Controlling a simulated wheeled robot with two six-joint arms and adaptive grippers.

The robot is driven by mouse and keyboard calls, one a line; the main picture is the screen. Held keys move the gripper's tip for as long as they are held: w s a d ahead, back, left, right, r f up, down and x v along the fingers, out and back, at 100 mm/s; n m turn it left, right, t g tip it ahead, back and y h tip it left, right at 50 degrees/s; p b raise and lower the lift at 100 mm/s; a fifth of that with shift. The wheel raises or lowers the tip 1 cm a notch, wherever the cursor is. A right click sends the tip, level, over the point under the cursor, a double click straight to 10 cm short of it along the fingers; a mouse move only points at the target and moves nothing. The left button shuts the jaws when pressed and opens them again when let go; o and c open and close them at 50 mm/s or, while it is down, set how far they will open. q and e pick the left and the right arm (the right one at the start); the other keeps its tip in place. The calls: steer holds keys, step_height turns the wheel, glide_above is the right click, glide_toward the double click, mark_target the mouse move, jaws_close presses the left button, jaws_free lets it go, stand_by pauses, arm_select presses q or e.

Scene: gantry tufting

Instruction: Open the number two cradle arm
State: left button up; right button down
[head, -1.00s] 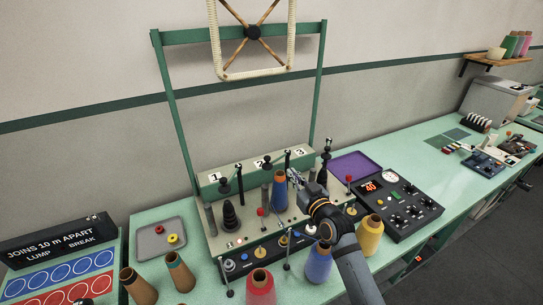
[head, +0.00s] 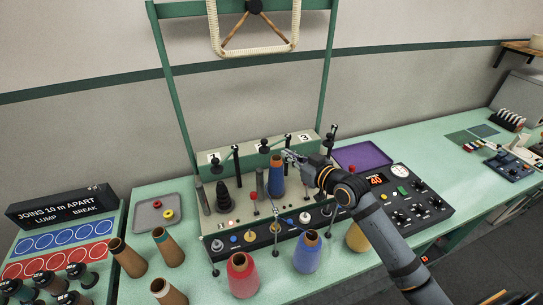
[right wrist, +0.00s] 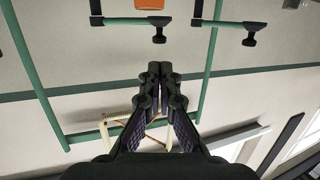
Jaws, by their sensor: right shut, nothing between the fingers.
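The number two cradle arm (head: 265,145) is a dark arm with a black knob, reaching left from its dark post behind the blue cone (head: 277,178) on the creel. My right gripper (head: 288,156) is shut and empty, by the cone's upper right in the head view. Its closed fingers (right wrist: 160,82) are apart from the arm in the wrist view. Its fingertips partly cover the post's surroundings. My left gripper is out of view.
The number one arm (head: 216,169) stands to the left and the number three arm (head: 331,140) to the right. Red (head: 242,275) and blue (head: 307,252) cones stand in front. A control box (head: 408,200) and purple tray (head: 358,159) lie right.

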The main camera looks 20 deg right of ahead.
mark_target(266, 143)
steer(key=b+x, duration=0.3)
steer(key=x, duration=0.5)
steer(key=shift+w+a+f, duration=0.1)
steer(key=shift+f, duration=0.05)
steer(key=shift+w, duration=0.45)
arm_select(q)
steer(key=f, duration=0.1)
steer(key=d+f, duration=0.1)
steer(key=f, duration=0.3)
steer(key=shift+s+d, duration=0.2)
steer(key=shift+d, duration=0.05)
